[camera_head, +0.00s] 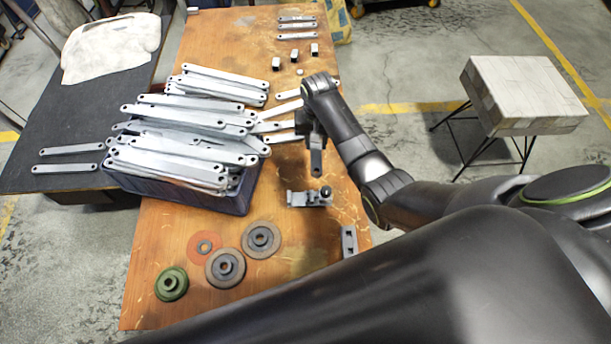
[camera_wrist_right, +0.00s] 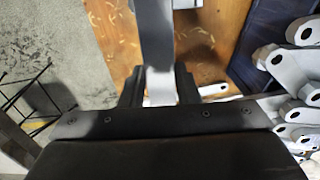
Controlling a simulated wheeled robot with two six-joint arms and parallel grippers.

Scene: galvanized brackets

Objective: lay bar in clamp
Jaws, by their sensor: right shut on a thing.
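A grey metal bar (camera_head: 316,168) with a hole at its end hangs out below my right gripper (camera_head: 314,132). The right gripper is shut on it. In the right wrist view the bar (camera_wrist_right: 157,45) runs up from between the two dark fingers (camera_wrist_right: 159,88) to the top edge. The clamp (camera_head: 305,199), a small grey fixture with a dark knob, sits on the wooden table (camera_head: 285,225) just below the bar's visible end in the head view. The bar appears apart from the clamp. My left gripper is not seen.
A blue crate (camera_head: 240,200) heaped with galvanized bars (camera_head: 180,150) stands left of the clamp. Round discs (camera_head: 225,268) lie at the near left, and a small grey block (camera_head: 349,242) at the right edge. Small blocks and bars lie at the far end.

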